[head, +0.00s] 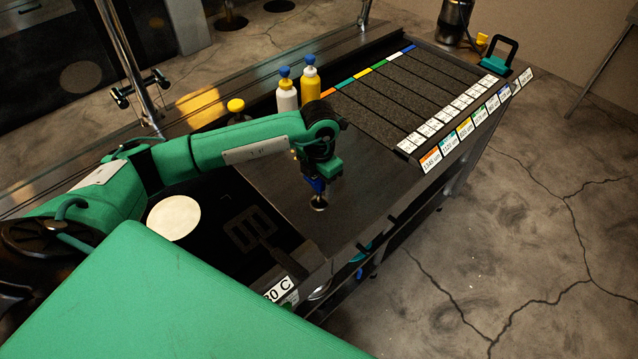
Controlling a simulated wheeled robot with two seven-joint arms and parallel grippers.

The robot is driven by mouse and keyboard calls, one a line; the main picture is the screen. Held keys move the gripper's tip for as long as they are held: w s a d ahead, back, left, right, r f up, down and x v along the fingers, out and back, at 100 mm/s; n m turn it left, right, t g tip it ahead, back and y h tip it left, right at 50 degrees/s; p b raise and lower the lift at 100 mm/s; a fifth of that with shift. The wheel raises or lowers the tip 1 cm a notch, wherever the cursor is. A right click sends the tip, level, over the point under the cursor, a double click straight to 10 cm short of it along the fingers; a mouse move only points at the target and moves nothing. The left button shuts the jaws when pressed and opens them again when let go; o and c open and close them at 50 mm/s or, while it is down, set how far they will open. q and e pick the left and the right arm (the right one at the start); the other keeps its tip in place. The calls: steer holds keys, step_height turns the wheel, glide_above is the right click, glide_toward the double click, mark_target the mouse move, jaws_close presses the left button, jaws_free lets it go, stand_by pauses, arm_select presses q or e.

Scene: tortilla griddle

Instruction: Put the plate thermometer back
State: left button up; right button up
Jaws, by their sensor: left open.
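My left gripper (320,176) reaches in from the left and points down over the dark flat plate (360,190). Its jaws are open. Directly below it is a small item with a blue upper part and a round metallic foot (318,202), which looks like the plate thermometer. The foot appears to be on or just above the plate; I cannot tell which. The gripper hides the item's top, so I cannot tell whether the fingers touch it. My right gripper is not in view.
A pale round tortilla (174,218) lies on the darker area at left, near a slotted turner (252,230). A white bottle (287,96) and a yellow bottle (310,86) stand behind my arm. Dark strips with labels (450,125) fill the far right. The plate's front middle is clear.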

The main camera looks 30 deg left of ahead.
arm_select(q)
step_height(320, 180, up, 10)
steer(key=b, duration=0.3)
steer(key=shift+f, duration=0.1)
steer(key=shift+r, duration=0.65)
steer(key=shift+f, duration=0.1)
